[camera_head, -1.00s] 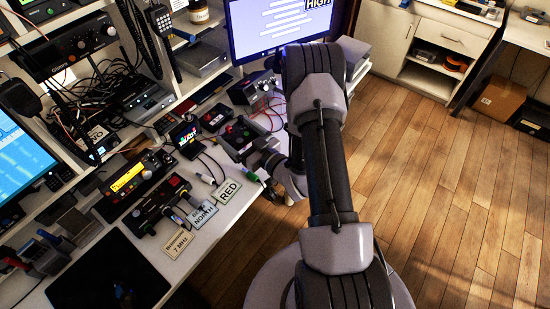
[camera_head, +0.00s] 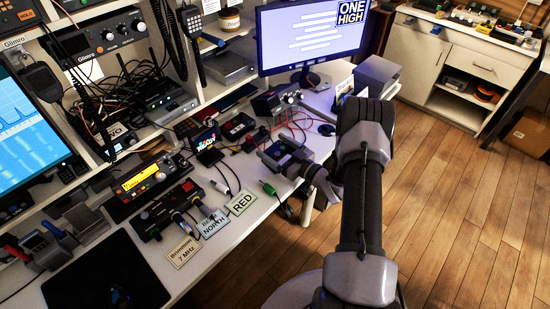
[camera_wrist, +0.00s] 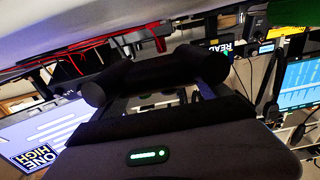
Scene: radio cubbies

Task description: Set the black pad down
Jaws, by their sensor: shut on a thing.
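My gripper (camera_head: 283,158) is low over the right part of the desk, shut on a dark thing that I take to be the black pad. In the wrist view the black pad (camera_wrist: 152,74) is a plain black shape across the fingers, between two rounded dark ends. In the head view the gripper and arm hide most of it, and I cannot tell whether it touches the desk.
A screen device (camera_head: 207,142) stands behind. A monitor (camera_head: 310,38) is at the back. A flat black mat (camera_head: 108,275) lies front left. Wooden floor is open at right.

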